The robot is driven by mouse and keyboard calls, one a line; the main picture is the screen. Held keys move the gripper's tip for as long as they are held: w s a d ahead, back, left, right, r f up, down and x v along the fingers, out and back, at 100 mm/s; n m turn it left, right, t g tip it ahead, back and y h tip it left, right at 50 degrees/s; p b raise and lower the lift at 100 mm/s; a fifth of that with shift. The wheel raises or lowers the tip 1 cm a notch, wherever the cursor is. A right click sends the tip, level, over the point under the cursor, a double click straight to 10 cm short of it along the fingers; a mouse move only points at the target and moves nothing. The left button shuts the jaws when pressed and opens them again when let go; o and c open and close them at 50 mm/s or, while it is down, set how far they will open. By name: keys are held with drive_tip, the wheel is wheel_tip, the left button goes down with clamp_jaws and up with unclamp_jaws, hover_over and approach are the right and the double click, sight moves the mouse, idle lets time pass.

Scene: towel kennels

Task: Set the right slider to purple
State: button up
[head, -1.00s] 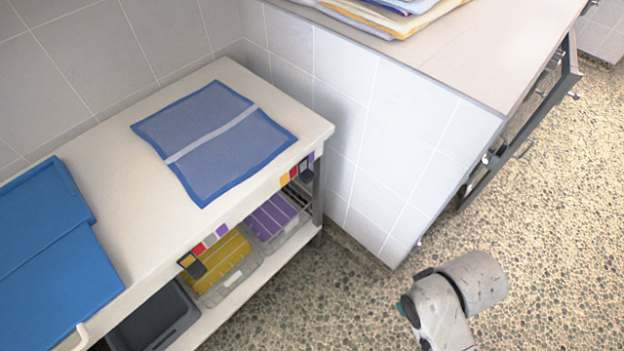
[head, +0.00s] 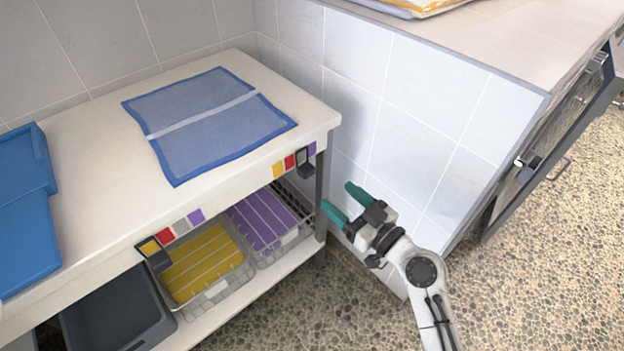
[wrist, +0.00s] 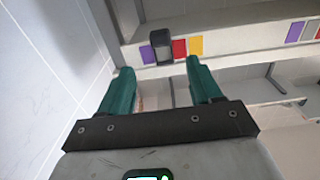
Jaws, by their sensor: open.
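The right colour strip on the table's front edge runs yellow (head: 278,170), red, a covered patch, then purple (head: 312,149). The dark right slider (head: 304,163) sits between red and purple. In the wrist view the order is reversed: purple (wrist: 147,54) is left of the slider (wrist: 162,47), with red and yellow to its right. My gripper (head: 341,201) is open and empty, with green fingers pointing toward the table's right end, apart from the slider. In the wrist view the slider appears just beyond the gap between the fingertips (wrist: 160,68).
The left slider (head: 154,256) sits at yellow on its own strip. Bins with yellow towels (head: 202,262) and purple towels (head: 264,220) stand on the shelf below. A table leg (head: 321,200) and tiled wall (head: 415,130) are close to my gripper. A blue towel lies on top.

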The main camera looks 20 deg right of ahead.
sight(310, 173)
drive_tip(key=p+x, duration=0.1)
drive_tip(key=x, duration=0.9)
drive_tip(key=shift+w+a, duration=0.1)
clamp_jaws()
idle(0.3)
